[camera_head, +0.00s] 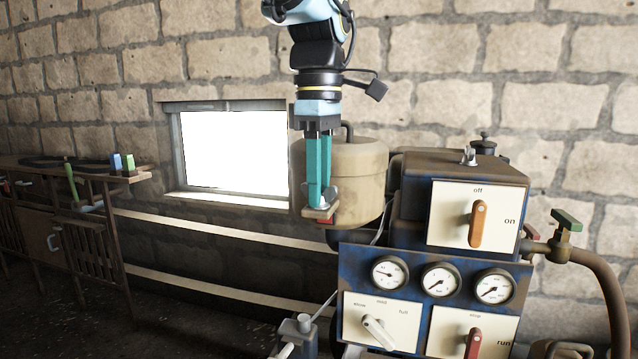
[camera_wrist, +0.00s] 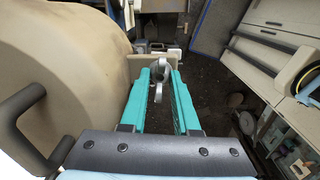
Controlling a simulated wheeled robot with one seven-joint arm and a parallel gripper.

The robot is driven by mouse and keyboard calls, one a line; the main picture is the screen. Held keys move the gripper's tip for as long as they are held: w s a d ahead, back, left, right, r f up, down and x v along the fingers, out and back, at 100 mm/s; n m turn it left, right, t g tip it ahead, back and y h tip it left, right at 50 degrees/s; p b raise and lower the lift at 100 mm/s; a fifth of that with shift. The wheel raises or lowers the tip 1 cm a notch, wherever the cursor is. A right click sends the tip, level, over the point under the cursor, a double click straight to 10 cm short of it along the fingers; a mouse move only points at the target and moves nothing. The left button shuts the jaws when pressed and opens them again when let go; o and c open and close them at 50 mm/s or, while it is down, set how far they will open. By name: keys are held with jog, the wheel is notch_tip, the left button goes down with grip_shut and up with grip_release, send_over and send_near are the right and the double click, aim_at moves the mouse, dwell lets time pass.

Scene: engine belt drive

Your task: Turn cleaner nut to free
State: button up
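The cleaner is a beige rounded canister (camera_head: 358,165) beside the blue engine housing; in the wrist view its body (camera_wrist: 70,65) fills the left side. The cleaner nut is a grey wing nut (camera_wrist: 160,76), low at the canister's left side in the head view (camera_head: 333,190). My gripper (camera_head: 319,200) points down with its teal fingers by the canister. In the wrist view my gripper (camera_wrist: 166,72) has its fingertips on both sides of the nut, with a gap between them. Whether the fingers press on the nut is not clear.
A black handle (camera_wrist: 25,115) sticks out from the canister near my gripper. A small plate with a red part (camera_head: 322,214) is just below the fingertips. The blue panel (camera_head: 428,275) with gauges and switches stands at right. A wooden bench (camera_head: 60,180) is far left; floor between is clear.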

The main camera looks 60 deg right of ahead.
grip_shut()
jog(key=shift+n+p, duration=0.35)
jog(key=shift+n, duration=0.35)
jog(key=shift+o, duration=2.3)
grip_release()
notch_tip(320, 180, up, 11)
jog(key=b, duration=0.1)
